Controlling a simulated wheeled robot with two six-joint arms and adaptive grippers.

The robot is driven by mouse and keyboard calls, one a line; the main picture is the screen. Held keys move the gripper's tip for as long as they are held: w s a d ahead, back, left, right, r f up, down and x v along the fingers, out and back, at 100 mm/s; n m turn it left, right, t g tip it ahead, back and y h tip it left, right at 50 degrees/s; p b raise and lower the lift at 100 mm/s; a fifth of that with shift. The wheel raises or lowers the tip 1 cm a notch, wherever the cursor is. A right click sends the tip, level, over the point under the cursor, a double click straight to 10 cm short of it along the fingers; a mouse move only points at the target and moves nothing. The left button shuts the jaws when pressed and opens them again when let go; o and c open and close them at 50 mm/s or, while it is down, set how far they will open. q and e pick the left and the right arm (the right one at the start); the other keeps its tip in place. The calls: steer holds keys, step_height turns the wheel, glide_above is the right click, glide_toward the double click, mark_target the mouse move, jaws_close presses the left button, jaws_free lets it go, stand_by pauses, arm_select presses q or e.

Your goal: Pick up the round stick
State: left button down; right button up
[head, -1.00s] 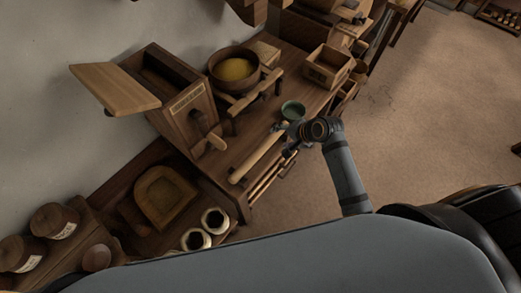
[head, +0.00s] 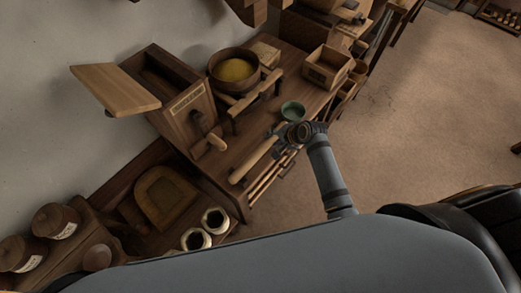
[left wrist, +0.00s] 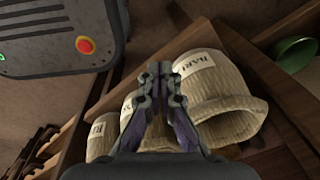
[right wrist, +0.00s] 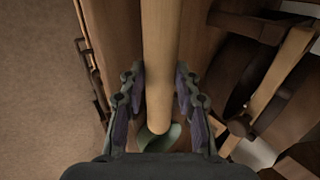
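The round stick (head: 254,160) is a pale wooden rod at the front edge of the dark wooden bench. In the right wrist view the stick (right wrist: 160,60) runs down between the fingers, its lower end by a green bowl (right wrist: 160,138). My right gripper (head: 287,134) is over the stick's end nearer the bowl. Its fingers (right wrist: 159,85) are apart, one on each side of the stick; no firm contact shows. My left gripper (left wrist: 160,75) is shut and empty, in front of pale woven sacks. It is not seen in the head view.
The green bowl (head: 293,110) stands just beyond my right gripper. A wooden box with an open lid (head: 182,108), a bowl of yellow grain (head: 234,70) and a small crate (head: 328,66) stand on the bench. Pale sacks (head: 215,220) are at lower left. Open floor (head: 420,130) lies to the right.

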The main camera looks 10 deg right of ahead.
jaws_close()
steer(key=shift+r, duration=0.1)
steer(key=shift+r, duration=0.25)
step_height(320, 180, up, 3)
steer(key=shift+w+d+f+b, duration=0.1)
steer(key=shift+f+b, duration=0.05)
steer(key=shift+b, duration=0.15)
steer(key=w+d+r+b, duration=0.1)
steer(key=d+r, duration=0.8)
steer(key=d, duration=0.4)
steer(key=shift+w+d+r, duration=0.2)
steer(key=shift+d+r, duration=0.15)
steer(key=shift+d, duration=0.05)
